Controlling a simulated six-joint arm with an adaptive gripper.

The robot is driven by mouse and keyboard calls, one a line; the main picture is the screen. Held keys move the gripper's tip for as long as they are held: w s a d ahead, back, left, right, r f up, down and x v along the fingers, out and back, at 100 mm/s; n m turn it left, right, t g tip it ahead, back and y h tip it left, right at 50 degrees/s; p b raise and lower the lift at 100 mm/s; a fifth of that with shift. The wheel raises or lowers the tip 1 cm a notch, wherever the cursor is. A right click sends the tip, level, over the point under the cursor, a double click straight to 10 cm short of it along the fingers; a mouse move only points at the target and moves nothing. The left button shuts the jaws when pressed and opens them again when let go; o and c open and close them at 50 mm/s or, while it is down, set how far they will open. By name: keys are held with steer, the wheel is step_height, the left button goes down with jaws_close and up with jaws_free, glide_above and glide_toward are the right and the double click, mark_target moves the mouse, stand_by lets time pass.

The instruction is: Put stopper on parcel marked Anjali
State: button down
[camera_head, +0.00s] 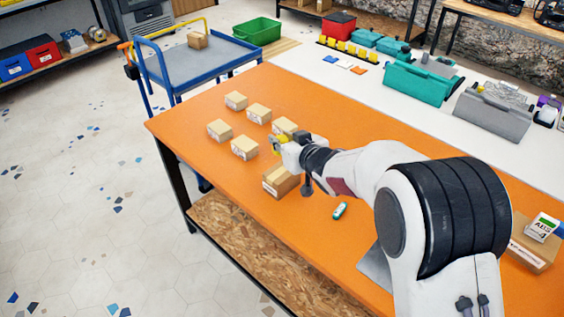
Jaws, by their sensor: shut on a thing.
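My gripper (281,145) is over the orange table, shut on a small yellow thing (276,139) that seems to be the stopper. Its shape is mostly hidden. Several small cardboard parcels with white labels stand on the table: back left (236,100), back middle (258,112), left (219,130), front middle (245,148), and one partly behind my gripper (284,126). A larger brown box (281,181) stands just in front of and below my gripper. The label writing is too small to read, so I cannot tell which parcel is marked Anjali.
A green and white tube (340,210) lies on the orange table (325,245). A labelled carton (530,250) with a green and white box (542,228) on it stands at the right. A blue cart (195,62) stands behind the table's left end. Toolboxes (416,83) stand on the white surface behind.

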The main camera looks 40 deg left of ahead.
steer(key=shift+f, duration=2)
steer(key=shift+f, duration=1.85)
steer(key=shift+f, duration=0.15)
steer(key=c, duration=1.8)
jaws_free()
steer(key=shift+d+r, duration=0.1)
steer(key=shift+r, duration=0.1)
steer(key=shift+s+d, duration=0.1)
steer(key=shift+d, duration=0.1)
steer(key=shift+v, duration=5.7)
